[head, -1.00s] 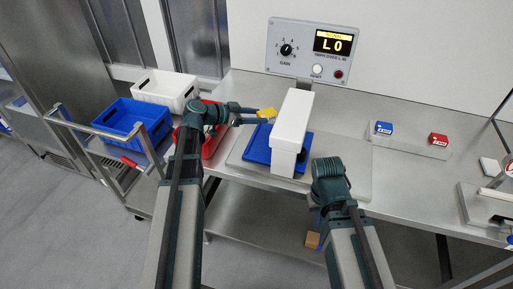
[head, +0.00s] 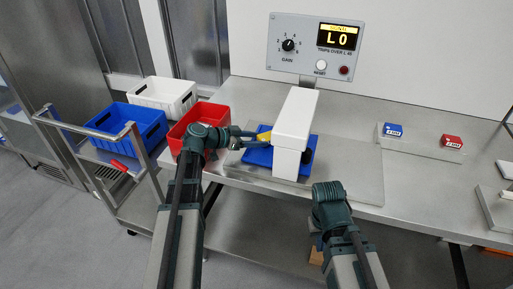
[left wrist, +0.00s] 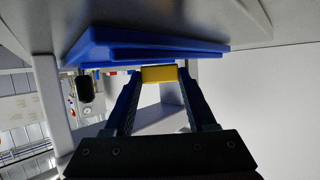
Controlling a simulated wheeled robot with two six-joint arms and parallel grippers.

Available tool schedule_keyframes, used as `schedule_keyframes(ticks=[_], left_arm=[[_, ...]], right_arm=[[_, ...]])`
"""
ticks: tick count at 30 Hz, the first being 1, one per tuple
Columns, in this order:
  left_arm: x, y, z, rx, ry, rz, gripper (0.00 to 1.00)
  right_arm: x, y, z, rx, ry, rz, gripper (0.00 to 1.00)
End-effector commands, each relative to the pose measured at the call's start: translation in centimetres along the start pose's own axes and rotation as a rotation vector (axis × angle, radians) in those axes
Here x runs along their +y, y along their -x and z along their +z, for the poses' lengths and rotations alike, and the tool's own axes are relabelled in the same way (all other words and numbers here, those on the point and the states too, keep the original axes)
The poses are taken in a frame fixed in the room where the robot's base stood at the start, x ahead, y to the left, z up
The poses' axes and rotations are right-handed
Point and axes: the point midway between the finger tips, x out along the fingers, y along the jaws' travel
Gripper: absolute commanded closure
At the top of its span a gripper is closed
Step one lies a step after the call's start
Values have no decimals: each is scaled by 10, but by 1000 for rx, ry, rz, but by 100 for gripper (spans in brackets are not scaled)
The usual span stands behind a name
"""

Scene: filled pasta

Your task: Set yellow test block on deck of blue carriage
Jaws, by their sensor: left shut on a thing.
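The yellow test block (head: 264,136) is held between the fingertips of my left gripper (head: 255,136), just left of the white arch. In the left wrist view the block (left wrist: 159,73) sits squarely between the fingertips of my left gripper (left wrist: 159,84), close to the blue carriage (left wrist: 150,46). In the head view the blue carriage (head: 258,157) lies under the arch, with its deck showing on both sides. I cannot tell whether the block touches the deck. My right arm is folded at the bench's front edge, and its fingers are hidden.
The white arch (head: 294,122) stands over the carriage, close to the held block. A red bin (head: 211,113), a blue bin (head: 101,122) and a white bin (head: 180,104) are at left. Blue (head: 392,131) and red (head: 452,141) blocks sit at right. The display reads L0.

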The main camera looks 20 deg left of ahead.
Motion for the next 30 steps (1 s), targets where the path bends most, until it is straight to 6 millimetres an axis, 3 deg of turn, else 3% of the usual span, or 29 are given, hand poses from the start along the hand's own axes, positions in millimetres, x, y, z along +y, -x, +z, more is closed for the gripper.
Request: schedule_keyframes(ticks=[1,14,15,16,17,28,30], left_arm=[[0,-4,10,0,0,0,99],[0,-5,12,0,0,0,99],[0,-5,12,0,0,0,40],[0,-5,11,0,0,0,35],[0,-4,11,0,0,0,31],[0,-3,7,0,0,-1,31],[0,6,6,0,1,-2,31]], right_arm=[[-1,-10,-1,0,0,0,100],[-1,-13,-1,0,0,0,100],[-1,-12,-1,0,0,0,100],[-1,-12,-1,0,0,0,100],[-1,-12,-1,0,0,0,100],[-1,-7,0,0,0,0,100],[0,-4,0,0,0,0,100]])
